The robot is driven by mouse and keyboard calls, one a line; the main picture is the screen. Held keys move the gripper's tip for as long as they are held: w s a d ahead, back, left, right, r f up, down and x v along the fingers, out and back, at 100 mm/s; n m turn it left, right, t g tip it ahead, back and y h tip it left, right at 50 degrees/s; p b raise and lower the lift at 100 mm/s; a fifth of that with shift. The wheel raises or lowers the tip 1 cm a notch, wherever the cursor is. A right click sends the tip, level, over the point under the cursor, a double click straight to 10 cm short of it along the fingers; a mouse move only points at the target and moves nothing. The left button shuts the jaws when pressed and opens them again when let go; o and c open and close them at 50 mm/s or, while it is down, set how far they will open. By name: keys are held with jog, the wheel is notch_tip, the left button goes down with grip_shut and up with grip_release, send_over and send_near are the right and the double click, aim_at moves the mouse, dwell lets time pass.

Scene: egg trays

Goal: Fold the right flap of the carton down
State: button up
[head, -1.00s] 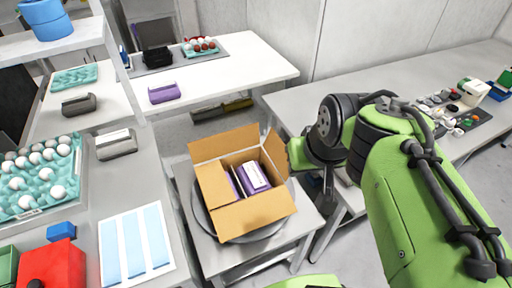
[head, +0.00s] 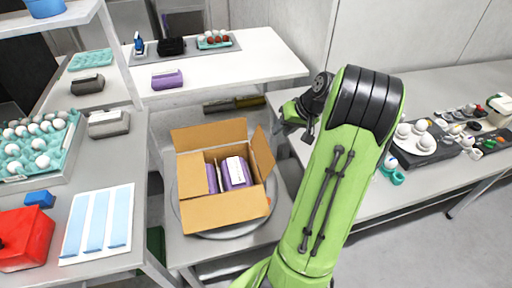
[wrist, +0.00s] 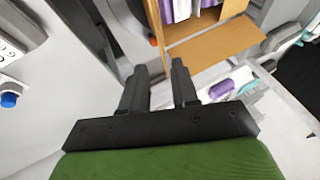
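The open brown carton (head: 222,211) stands on a round grey turntable (head: 184,212) with purple packs (head: 232,172) inside. Its right flap (head: 263,152) stands up and leans outward. The back flap (head: 209,135) is raised; the left flap (head: 190,175) lies inward over part of the opening. My gripper (wrist: 160,72) is open and empty, its two dark fingers apart. In the head view it is to the right of the carton, partly hidden by my arm.
The shelf behind holds a purple egg box (head: 167,79). At left are an egg tray (head: 38,150), a red box (head: 24,238) and a blue-striped sheet (head: 97,225). The right-hand table (head: 360,205) carries a white egg holder (head: 414,140).

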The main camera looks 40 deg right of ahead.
aim_at(263, 145)
jog(key=b+x, duration=0.2)
jog(key=x, duration=1.2)
jog(key=shift+b, duration=0.3)
grip_shut()
dwell(0.5)
